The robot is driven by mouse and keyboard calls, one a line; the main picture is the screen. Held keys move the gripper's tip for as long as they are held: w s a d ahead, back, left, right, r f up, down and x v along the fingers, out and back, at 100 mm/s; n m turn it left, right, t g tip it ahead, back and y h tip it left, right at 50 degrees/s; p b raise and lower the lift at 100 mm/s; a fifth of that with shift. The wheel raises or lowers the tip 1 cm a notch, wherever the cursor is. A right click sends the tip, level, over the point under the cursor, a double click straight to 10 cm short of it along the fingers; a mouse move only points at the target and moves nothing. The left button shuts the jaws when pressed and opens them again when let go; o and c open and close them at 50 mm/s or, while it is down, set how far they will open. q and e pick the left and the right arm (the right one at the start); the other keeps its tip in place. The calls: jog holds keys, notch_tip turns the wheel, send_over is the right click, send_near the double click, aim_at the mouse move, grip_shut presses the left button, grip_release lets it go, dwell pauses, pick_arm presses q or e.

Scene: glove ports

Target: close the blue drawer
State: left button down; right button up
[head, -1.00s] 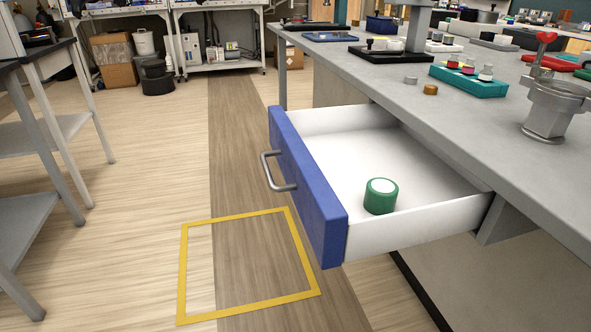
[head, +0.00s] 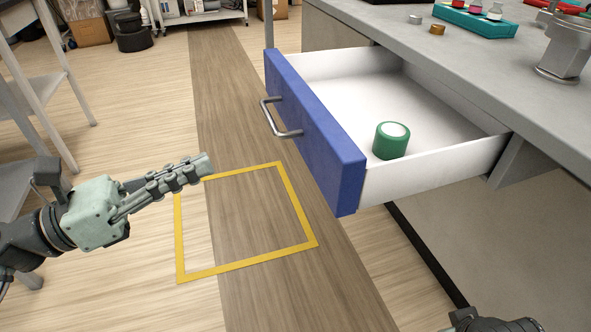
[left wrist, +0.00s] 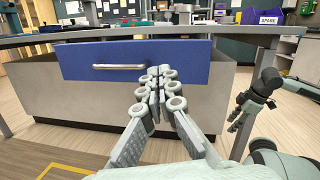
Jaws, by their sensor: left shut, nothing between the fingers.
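The blue drawer (head: 315,135) stands pulled out from under the grey bench. Its white inside is open to view, and its metal handle (head: 280,118) is on the blue front. A green cylinder with a white top (head: 391,140) stands in the drawer near the front. My left gripper (head: 207,163) is shut and empty, to the left of the drawer front and apart from it in the head view. In the left wrist view its fingers point at the blue front (left wrist: 200,62), right of the handle. Parts of my right arm show, but its jaw state is unclear.
The grey bench top (head: 375,30) is above the drawer, with a teal tray (head: 475,20) and a metal fixture (head: 566,50) on it. A yellow square outline (head: 180,240) marks the clear floor before the drawer. A table (head: 40,80) stands at the left.

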pick_arm(q)
jog(key=s+f+m+g, duration=0.2)
jog(key=m+g, duration=0.1)
jog(key=m, duration=0.1)
jog(key=p, duration=0.4)
send_near(322, 168)
jog(key=x, duration=0.6)
jog(key=shift+d+r, duration=0.1)
jog(key=shift+r, duration=0.1)
jog(key=shift+d+f, duration=0.1)
jog(key=shift+d, duration=0.25)
pick_arm(e)
jog(key=a+x, duration=0.1)
jog(key=x, duration=0.8)
jog(key=shift+s+a+f+g+y, duration=0.2)
jog(key=shift+a+f+g+y, duration=0.1)
jog(key=shift+a+f, duration=0.2)
pick_arm(q)
jog(key=shift+w, duration=0.1)
pick_arm(e)
jog(key=shift+r, duration=0.1)
